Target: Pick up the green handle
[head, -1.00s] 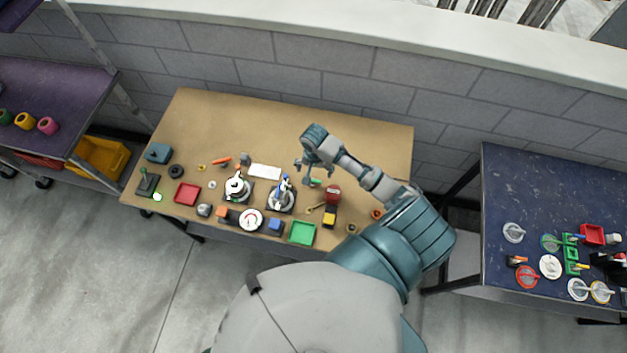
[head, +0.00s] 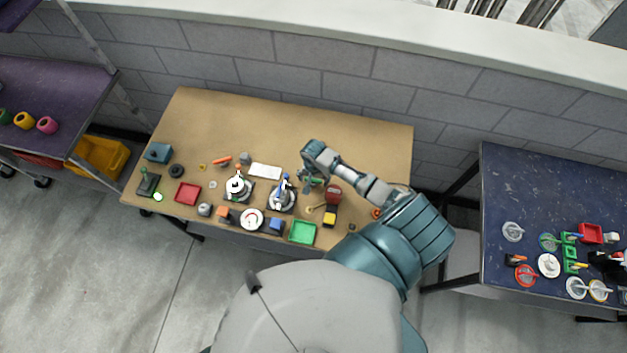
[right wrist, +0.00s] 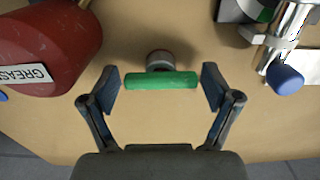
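The green handle (right wrist: 160,81) is a short green bar in the right wrist view, with a round grey and red end piece (right wrist: 160,60) just beyond it. My right gripper (right wrist: 162,88) is open, with one finger off each end of the bar and a gap on both sides. In the head view my right gripper (head: 309,182) is low over the table, and the handle (head: 316,181) is partly hidden by it. My left gripper is not in view.
A red grease can (right wrist: 45,45) stands close on the left in the right wrist view. A metal fixture with a blue knob (right wrist: 285,79) is at the right. The wooden table (head: 230,115) holds several small parts and trays; its back is clear.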

